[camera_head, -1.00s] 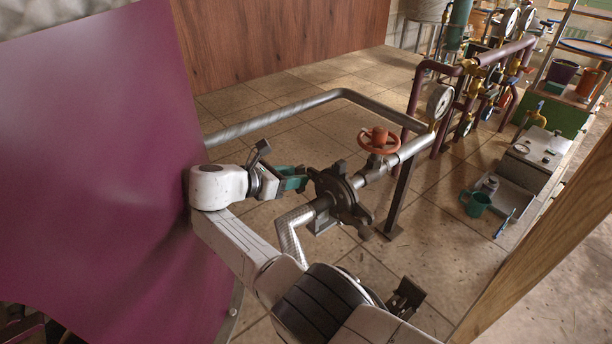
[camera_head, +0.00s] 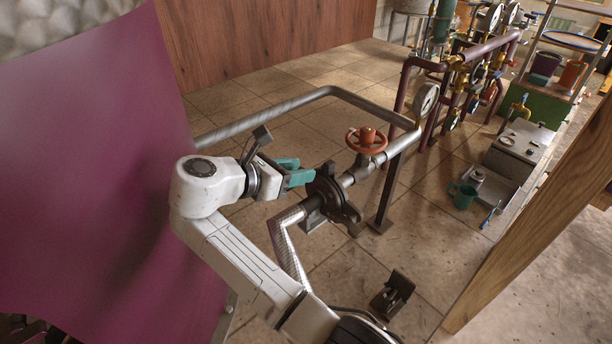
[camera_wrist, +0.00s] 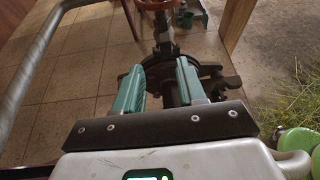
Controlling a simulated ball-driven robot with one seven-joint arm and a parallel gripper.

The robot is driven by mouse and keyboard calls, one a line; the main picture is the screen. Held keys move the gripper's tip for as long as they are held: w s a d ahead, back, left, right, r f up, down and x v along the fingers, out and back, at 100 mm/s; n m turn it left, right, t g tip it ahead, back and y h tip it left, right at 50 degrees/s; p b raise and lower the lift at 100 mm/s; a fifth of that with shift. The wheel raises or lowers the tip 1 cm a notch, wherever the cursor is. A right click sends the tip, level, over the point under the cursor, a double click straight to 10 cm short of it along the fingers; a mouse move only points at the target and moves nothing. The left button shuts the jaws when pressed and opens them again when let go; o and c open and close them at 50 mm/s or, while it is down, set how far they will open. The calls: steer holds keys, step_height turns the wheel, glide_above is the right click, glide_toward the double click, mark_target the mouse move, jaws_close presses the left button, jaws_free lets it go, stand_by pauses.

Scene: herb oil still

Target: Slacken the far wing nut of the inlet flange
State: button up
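The inlet flange (camera_head: 330,197) is a dark round flange with lugs, set in a grey metal pipe, in the middle of the head view. In the wrist view the flange (camera_wrist: 163,58) lies just beyond my fingers. My gripper (camera_head: 300,173) has teal fingers and is at the left of the flange, near its upper lug. In the wrist view my gripper (camera_wrist: 160,88) is open, with a clear gap and nothing held between the fingers. Dark lugs show at the flange's top and lower right. I cannot tell which one is the far wing nut.
An orange handwheel (camera_head: 366,140) and a pressure gauge (camera_head: 426,102) stand on the pipe beyond the flange. A grey pipe (camera_head: 270,110) runs behind my arm. A purple panel (camera_head: 90,170) is close at left. A wooden post (camera_head: 540,190) is at right. Tiled floor lies between.

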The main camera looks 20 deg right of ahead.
steer(key=shift+s+r, duration=0.35)
steer(key=shift+s, duration=0.5)
steer(key=shift+s+r, duration=0.4)
steer(key=shift+s, duration=0.5)
steer(key=shift+s+r, duration=0.35)
steer(key=shift+s, duration=0.5)
